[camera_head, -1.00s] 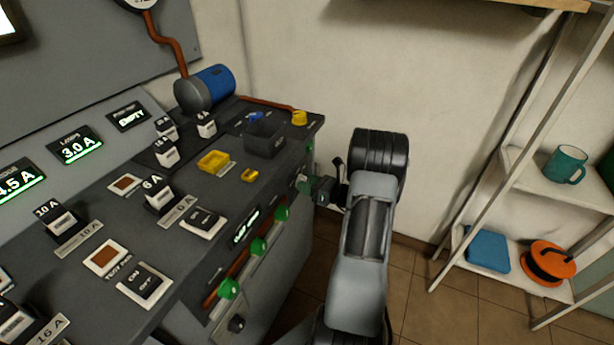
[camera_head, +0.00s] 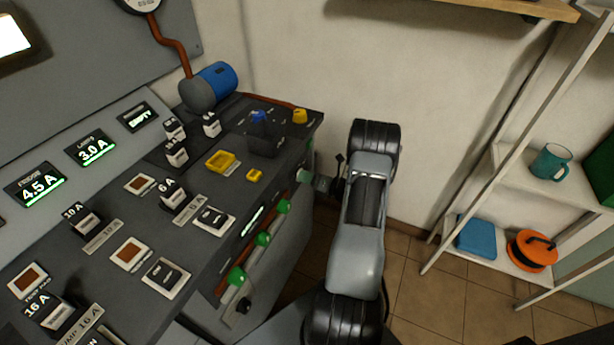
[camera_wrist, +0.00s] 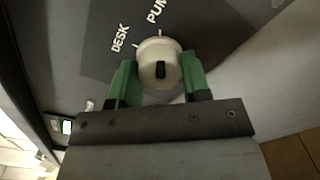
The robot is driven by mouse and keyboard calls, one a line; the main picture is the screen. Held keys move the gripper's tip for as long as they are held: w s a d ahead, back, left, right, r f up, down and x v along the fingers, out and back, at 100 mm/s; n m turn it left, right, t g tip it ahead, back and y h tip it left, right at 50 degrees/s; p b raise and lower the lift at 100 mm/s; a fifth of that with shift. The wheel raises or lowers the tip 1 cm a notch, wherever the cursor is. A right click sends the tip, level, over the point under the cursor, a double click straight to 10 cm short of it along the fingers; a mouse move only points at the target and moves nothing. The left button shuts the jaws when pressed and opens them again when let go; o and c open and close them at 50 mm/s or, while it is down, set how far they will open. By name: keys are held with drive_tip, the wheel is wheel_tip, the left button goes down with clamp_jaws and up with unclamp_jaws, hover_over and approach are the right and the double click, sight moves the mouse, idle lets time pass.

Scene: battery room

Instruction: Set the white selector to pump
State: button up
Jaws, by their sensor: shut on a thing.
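The white selector (camera_wrist: 158,58) is a round knob with a dark mark on its face, in the wrist view. It sits on a dark panel with the labels DESK (camera_wrist: 120,38) and PUMP (camera_wrist: 157,11) beside it. My gripper (camera_wrist: 158,78) has its green fingers on both sides of the knob, shut on it. The selector is hidden there. I cannot tell exactly which label the knob points to.
The grey control desk (camera_head: 215,255) holds breakers, switches and green-handled levers (camera_head: 262,239) on its front. A blue cylinder (camera_head: 215,82) stands at the back. A shelf (camera_head: 545,180) with a teal mug (camera_head: 552,161) and an orange reel (camera_head: 532,250) is at right. Floor between is clear.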

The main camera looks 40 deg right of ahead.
drive_tip(key=shift+a+f, duration=0.1)
idle(0.4)
drive_tip(key=o, duration=0.9)
drive_tip(key=v, duration=1.4)
drive_tip(key=shift+w, duration=0.1)
